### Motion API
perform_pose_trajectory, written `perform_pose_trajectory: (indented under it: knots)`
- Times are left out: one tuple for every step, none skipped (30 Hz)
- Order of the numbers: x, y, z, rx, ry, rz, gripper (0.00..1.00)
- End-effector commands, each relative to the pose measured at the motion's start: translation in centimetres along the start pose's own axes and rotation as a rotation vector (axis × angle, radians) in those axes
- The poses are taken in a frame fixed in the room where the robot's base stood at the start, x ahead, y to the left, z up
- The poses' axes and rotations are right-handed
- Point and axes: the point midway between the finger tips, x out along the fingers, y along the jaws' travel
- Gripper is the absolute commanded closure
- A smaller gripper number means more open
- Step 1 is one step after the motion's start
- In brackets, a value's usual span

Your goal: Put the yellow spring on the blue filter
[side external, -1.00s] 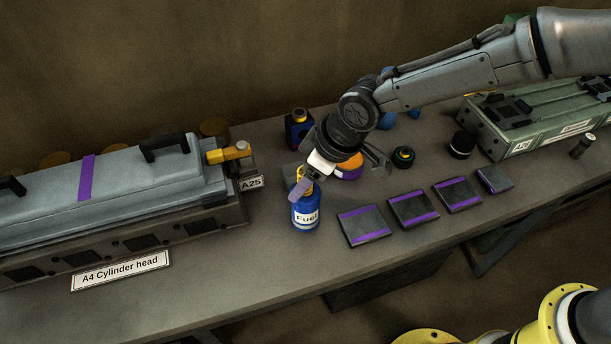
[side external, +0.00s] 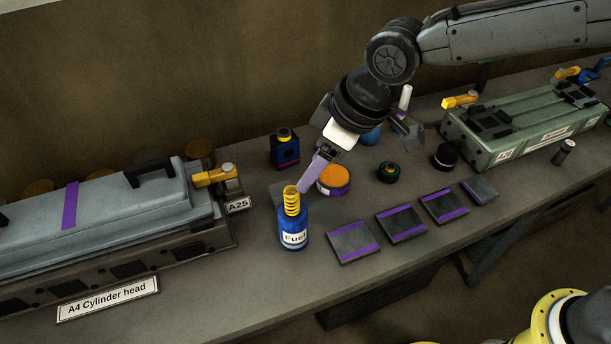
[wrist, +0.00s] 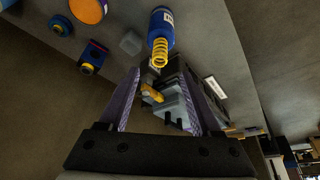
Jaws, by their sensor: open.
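The yellow spring (side external: 292,201) stands upright on top of the blue filter (side external: 294,236), which carries a white "Fuel" label. The spring touches the filter and nothing holds it. In the wrist view the spring (wrist: 159,52) sticks out from the end of the blue filter (wrist: 161,22), beyond my fingertips. My gripper (side external: 312,174) is open and empty, above and to the right of the spring, apart from it. In the wrist view its two purple fingers (wrist: 158,95) stand wide apart with no object held between them.
A grey cylinder head (side external: 110,215) lies at the left. An orange-topped container (side external: 333,180) stands just right of the filter, and a dark blue bottle (side external: 284,150) stands behind. Several flat purple-striped blocks (side external: 355,242) lie to the right. A green engine part (side external: 530,120) stands far right.

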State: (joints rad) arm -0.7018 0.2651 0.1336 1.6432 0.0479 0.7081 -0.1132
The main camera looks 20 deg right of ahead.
Motion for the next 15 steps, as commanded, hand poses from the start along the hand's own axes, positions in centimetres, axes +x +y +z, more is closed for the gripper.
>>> perform_pose_trajectory:
  knots:
    - [-0.4,0.0,-0.1,0.000,0.002,0.001,0.35]
    - [-0.6,0.0,0.0,0.000,0.002,0.001,0.35]
    - [-0.7,0.0,0.0,0.000,0.001,0.000,0.35]
    - [-0.8,0.0,0.0,0.000,0.000,0.000,0.35]
    - [-0.8,0.0,0.0,0.000,0.000,0.000,0.35]
    - [-0.9,0.0,0.0,0.000,0.000,0.000,0.35]
    - [-0.9,0.0,0.0,0.000,-0.001,0.000,0.35]
    - [-0.9,0.0,0.0,0.000,-0.001,0.000,0.35]
    - [-0.9,0.0,0.0,0.000,0.000,0.000,0.35]
    - [-0.9,0.0,0.0,0.000,0.000,0.000,0.35]
    - [-0.9,0.1,0.0,0.001,0.000,0.001,0.35]
    - [-1.1,0.3,0.1,0.005,0.001,0.003,0.35]
    - [-1.4,0.5,0.3,0.011,0.003,0.005,0.35]
    - [-1.9,1.0,0.6,0.021,0.005,0.009,0.35]
    - [-2.7,1.7,1.1,0.037,0.008,0.017,0.35]
